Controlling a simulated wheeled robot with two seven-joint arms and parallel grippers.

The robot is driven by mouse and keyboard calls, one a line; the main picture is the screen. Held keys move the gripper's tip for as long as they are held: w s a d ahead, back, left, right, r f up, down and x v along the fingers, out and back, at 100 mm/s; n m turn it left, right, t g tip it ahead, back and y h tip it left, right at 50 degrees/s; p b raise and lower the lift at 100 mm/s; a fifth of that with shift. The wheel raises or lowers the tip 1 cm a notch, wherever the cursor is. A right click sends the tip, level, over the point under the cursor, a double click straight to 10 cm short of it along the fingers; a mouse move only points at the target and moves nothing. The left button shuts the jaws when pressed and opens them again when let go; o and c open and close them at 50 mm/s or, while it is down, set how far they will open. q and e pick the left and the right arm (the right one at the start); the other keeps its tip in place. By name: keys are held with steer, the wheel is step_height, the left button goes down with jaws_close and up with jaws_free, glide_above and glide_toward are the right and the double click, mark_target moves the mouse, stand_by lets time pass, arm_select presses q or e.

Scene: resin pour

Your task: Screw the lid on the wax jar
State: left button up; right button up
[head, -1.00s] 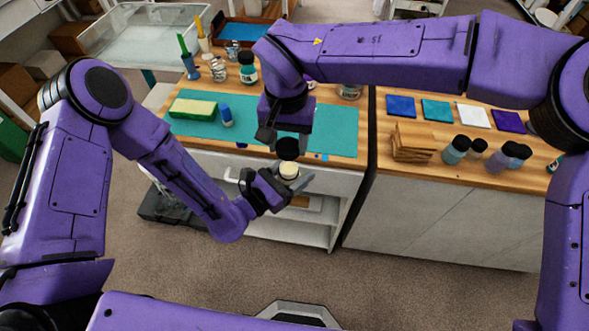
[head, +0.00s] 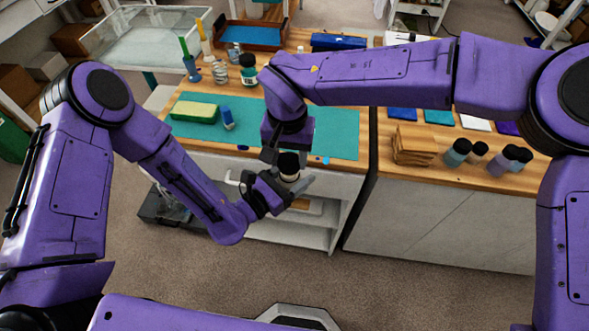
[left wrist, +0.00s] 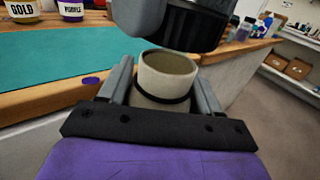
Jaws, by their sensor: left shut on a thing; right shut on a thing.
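The wax jar (head: 289,178) is pale, upright and open-topped, held off the front of the bench. My left gripper (head: 284,192) is shut on it; the left wrist view shows the jar (left wrist: 168,73) between the two grey fingers, with a dark ring around it. The black lid (head: 288,160) is above the jar in my right gripper (head: 287,151), which is shut on it. In the left wrist view the lid's ribbed side (left wrist: 193,38) hangs over the jar mouth, apart from it. The jar's inside still shows below the lid.
The bench with a teal mat (head: 335,132) lies behind both grippers. Open floor lies in front.

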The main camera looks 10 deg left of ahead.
mark_target(290, 181)
stand_by(0.4)
steer(key=shift+f, duration=0.95)
steer(key=shift+f, duration=0.55)
steer(key=m, duration=1.7)
steer(key=o, duration=1)
